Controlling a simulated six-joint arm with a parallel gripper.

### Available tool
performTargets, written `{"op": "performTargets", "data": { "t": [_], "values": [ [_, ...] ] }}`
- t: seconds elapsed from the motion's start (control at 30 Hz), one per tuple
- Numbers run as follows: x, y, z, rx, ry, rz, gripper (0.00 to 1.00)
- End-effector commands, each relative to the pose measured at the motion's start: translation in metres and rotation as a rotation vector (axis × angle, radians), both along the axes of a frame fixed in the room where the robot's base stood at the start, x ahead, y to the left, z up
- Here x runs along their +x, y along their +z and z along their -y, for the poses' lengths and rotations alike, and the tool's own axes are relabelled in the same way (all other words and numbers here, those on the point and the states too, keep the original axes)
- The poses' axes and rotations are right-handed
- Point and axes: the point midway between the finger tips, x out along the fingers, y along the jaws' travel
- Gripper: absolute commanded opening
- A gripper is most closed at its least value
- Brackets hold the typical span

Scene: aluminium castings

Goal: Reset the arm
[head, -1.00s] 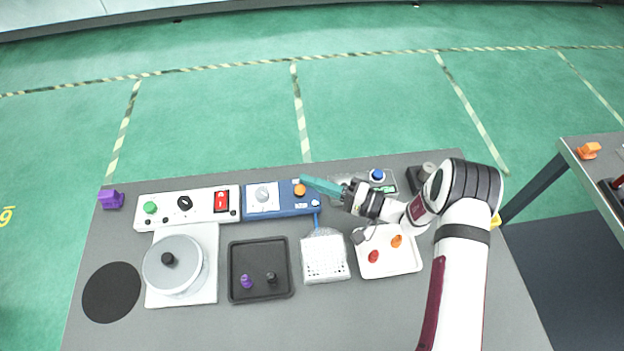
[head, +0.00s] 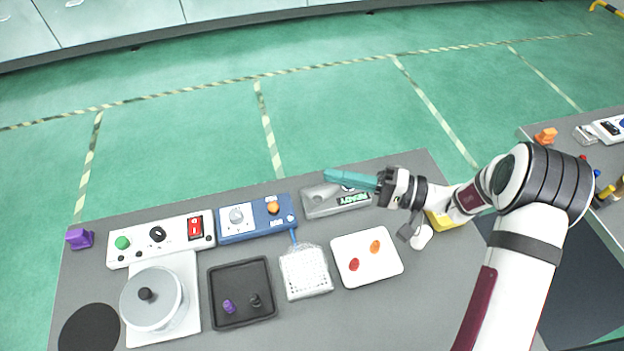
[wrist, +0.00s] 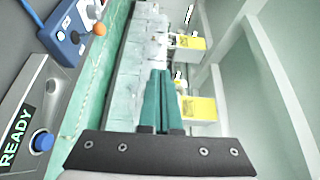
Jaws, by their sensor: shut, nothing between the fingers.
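My gripper (head: 328,175) has long teal fingers, shut together with nothing between them. In the head view it points left above the back edge of the table, over a grey device with a green display (head: 352,198). In the wrist view my gripper (wrist: 160,72) points out over the floor towards the far wall. The device's display (wrist: 14,137) reads READY there, beside a blue button (wrist: 42,142). My arm comes in from the right side of the head view.
The table holds a white panel (head: 135,255), a blue box with an orange knob (head: 262,227), a round lidded pot (head: 150,315), a black tray (head: 263,312), a white basket (head: 305,285) and a white tray (head: 352,278). A second table (head: 560,155) stands at right.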

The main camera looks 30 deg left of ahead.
Motion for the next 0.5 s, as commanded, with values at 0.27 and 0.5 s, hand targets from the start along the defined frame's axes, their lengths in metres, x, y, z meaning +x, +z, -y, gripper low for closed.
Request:
{"op": "performTargets", "data": {
  "t": [0.27, 0.5],
  "values": [
    [-0.01, 0.016, 0.01, -0.057, 0.039, -0.017, 0.0],
    [-0.13, 0.069, 0.09, -0.757, 0.119, -0.184, 0.0]
  ]
}}
